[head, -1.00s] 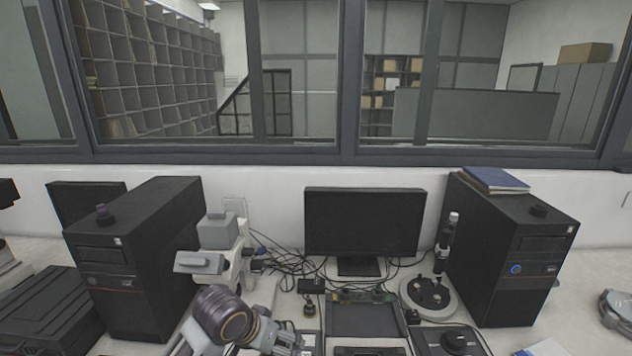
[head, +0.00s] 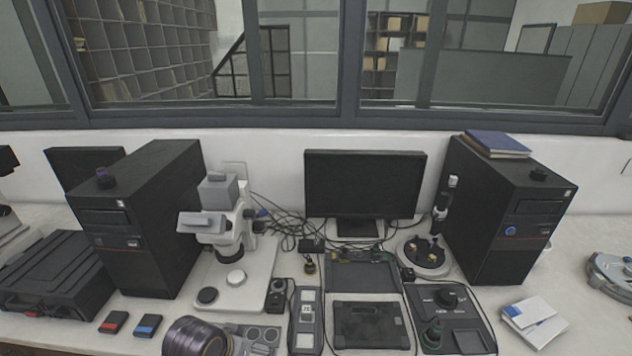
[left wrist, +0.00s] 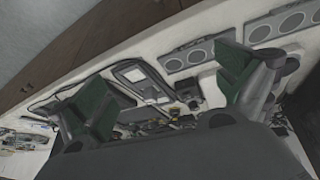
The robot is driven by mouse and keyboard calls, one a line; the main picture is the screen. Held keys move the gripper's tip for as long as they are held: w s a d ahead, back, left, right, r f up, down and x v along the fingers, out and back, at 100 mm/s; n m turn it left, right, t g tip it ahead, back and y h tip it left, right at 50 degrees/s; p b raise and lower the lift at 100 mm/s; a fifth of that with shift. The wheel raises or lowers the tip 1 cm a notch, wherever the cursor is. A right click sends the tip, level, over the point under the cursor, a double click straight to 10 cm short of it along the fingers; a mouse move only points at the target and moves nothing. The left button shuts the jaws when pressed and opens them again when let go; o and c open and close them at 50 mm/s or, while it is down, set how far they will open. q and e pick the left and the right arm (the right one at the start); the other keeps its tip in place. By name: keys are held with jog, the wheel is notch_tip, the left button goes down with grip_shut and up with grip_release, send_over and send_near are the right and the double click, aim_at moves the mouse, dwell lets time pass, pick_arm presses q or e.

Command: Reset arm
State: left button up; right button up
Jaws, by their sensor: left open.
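The task names no object apart from the arm. My left arm (head: 195,338) shows at the bottom edge of the head view, low in front of the bench, and its gripper cannot be made out there. In the left wrist view my left gripper (left wrist: 165,88) is open, with its two dark green fingers wide apart and nothing seen between them. Bench equipment shows beyond the fingers, tilted and partly hidden by the gripper body. My right arm and gripper are in neither view.
A microscope (head: 233,240) stands behind my left arm. A monitor (head: 363,185) stands between two black computer towers (head: 150,215) (head: 505,215). A black case (head: 60,275) lies at left, a control box (head: 450,315) and white booklet (head: 535,322) at right.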

pick_arm(q)
jog(key=shift+s+a+f+y, duration=1)
jog(key=shift+s+a+f, duration=0.9)
jog(key=shift+s+a, duration=1.55)
notch_tip(320, 180, down, 34)
jog(key=s+g+b, duration=0.2)
jog(key=s, duration=0.1)
jog(key=s+a+f, duration=0.1)
jog(key=s+f, duration=1)
jog(key=s+a+f+g+b, duration=0.1)
jog(key=s+a+f, duration=0.1)
jog(key=s+f, duration=0.9)
jog(key=shift+s+a, duration=0.25)
jog(key=shift+s, duration=0.15)
